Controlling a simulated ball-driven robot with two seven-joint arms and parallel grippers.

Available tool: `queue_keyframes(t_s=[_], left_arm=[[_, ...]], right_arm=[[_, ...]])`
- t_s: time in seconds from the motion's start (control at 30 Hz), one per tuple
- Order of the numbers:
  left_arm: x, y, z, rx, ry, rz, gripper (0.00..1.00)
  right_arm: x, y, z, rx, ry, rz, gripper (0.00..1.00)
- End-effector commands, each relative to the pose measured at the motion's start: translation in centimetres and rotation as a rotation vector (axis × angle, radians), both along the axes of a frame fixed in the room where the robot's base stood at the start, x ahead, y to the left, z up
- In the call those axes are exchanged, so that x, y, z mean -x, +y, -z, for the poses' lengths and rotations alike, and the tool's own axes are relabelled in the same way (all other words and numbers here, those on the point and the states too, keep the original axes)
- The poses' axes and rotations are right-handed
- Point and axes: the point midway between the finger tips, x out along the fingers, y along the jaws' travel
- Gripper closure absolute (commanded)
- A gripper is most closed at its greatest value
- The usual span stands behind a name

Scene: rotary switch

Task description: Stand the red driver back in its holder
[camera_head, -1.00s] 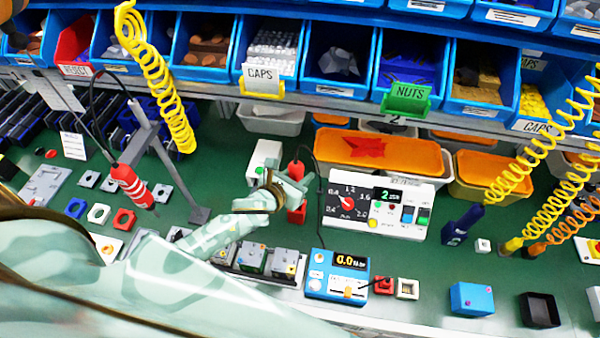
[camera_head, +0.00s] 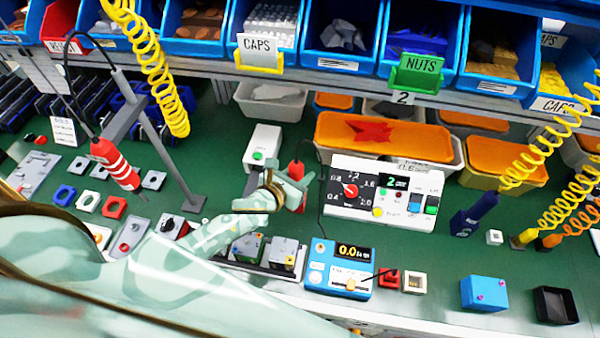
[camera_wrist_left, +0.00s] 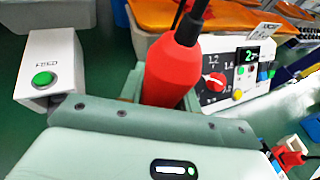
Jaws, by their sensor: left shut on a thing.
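My left gripper (camera_head: 284,190) is shut on a red driver (camera_head: 295,171), with red showing above and beside the jaws in the head view. In the left wrist view the driver (camera_wrist_left: 172,68) stands roughly upright between the jaws, its black cable leaving the top. Its lower end is hidden by my gripper, so I cannot tell whether it touches anything. A second red driver (camera_head: 117,166) with white bands hangs tilted at the left, beside a grey post (camera_head: 165,150). I cannot clearly make out the held driver's holder. My right gripper is not in view.
A white FEED box (camera_head: 262,147) stands behind my gripper. A dial panel (camera_head: 385,190) stands to its right, and a blue meter (camera_head: 338,268) is in front. Grey blocks (camera_head: 285,255) sit in a tray below my forearm.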

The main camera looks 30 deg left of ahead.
Motion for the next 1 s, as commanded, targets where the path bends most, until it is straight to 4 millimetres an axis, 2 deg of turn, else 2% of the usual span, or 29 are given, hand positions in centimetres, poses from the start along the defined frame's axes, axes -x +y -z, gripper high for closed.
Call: queue_keyframes(t_s=[0.73,0.77,0.8,0.87,0.9,0.97,1.0], left_arm=[[-0.04,-0.02,0.62,0.001,-0.001,0.001,1.00],[-0.04,-0.02,0.62,0.001,-0.001,0.001,0.71],[-0.04,-0.03,0.58,0.002,-0.002,0.001,0.75],[-0.05,-0.02,0.57,0.001,-0.002,0.001,0.75],[-0.05,-0.02,0.57,0.002,-0.002,0.001,0.62],[-0.05,-0.02,0.57,0.002,-0.002,0.001,0.45],[-0.05,-0.02,0.58,0.001,-0.001,0.001,0.42]], right_arm=[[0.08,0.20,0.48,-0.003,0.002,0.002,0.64],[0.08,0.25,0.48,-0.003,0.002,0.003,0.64],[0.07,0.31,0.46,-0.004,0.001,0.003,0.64],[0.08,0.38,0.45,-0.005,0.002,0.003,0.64],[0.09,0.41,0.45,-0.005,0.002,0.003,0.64],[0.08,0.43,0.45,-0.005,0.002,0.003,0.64],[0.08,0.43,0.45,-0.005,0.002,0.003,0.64]])
